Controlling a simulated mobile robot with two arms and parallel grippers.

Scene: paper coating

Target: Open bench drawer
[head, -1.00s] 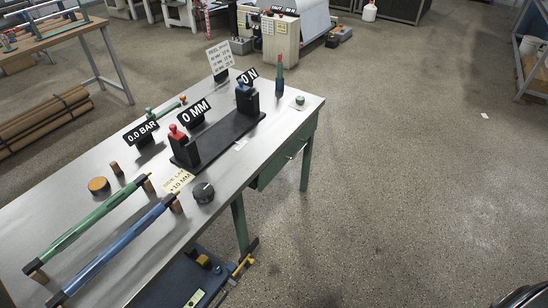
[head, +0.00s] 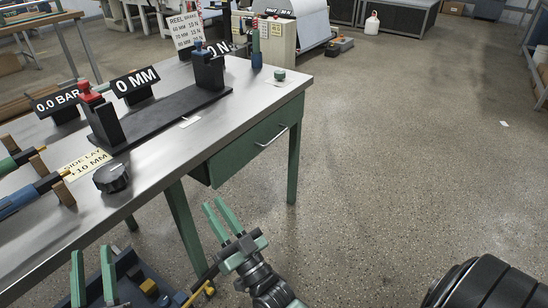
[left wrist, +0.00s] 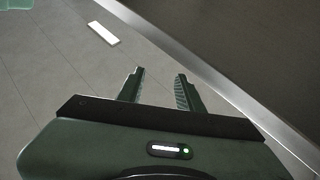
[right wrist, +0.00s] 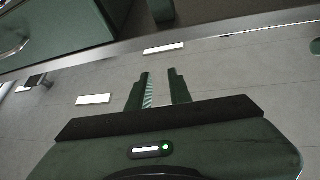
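The green bench drawer (head: 245,150) hangs under the right end of the steel-topped bench (head: 160,150). It looks shut. Its bright bar handle (head: 272,138) is on the front face. In the right wrist view a green panel (right wrist: 70,25) with a handle (right wrist: 14,48) shows at upper left. My right gripper (head: 222,216) is open and empty, below and in front of the drawer, apart from the handle. My left gripper (head: 92,278) is open and empty at the lower left, near the bench's front edge. The left wrist view shows its parted fingers (left wrist: 160,90).
A black knob (head: 111,178), a black stand (head: 165,115) and several sign plates are on the bench top. A green bench leg (head: 293,160) stands right of the drawer. A low blue shelf (head: 135,275) is under the bench.

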